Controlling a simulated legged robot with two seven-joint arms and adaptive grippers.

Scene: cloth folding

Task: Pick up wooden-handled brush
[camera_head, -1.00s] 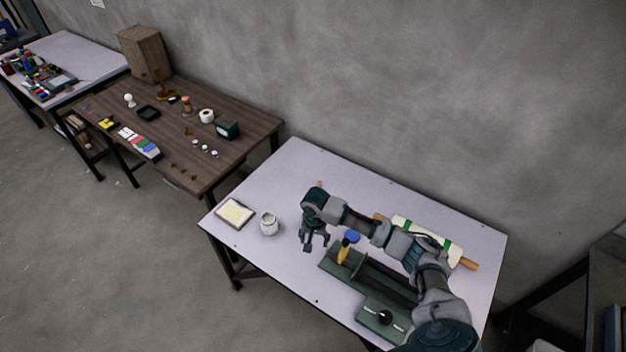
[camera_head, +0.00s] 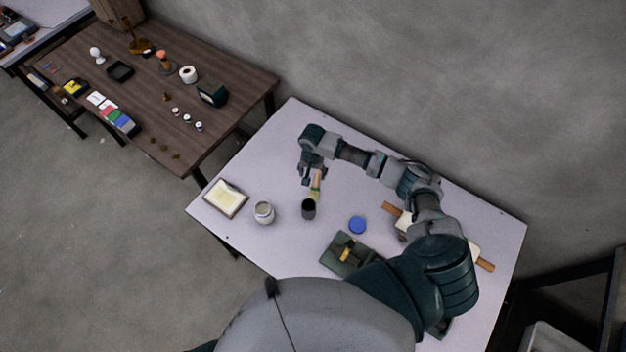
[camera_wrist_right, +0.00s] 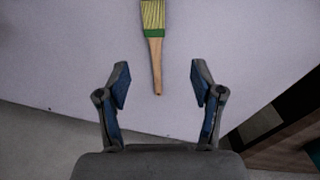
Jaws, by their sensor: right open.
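The wooden-handled brush (camera_head: 316,186) is on the pale table (camera_head: 262,150), with a tan handle, a green band and yellowish bristles. In the right wrist view the brush (camera_wrist_right: 154,45) has its bristles at the top edge, partly cut off, and its handle end points down toward the gap between my fingers. My right gripper (camera_head: 308,179) is beside the brush in the head view. In the right wrist view the gripper (camera_wrist_right: 158,80) is open and empty, with the handle end between its blue-padded fingertips. My left gripper is not in view.
A dark cup (camera_head: 308,209) stands close to the brush. A white jar (camera_head: 264,212), a framed pad (camera_head: 226,198), a blue disc (camera_head: 357,225) and a green tray (camera_head: 338,262) are nearby. A roll with wooden ends (camera_head: 484,264) lies right, partly behind my arm.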

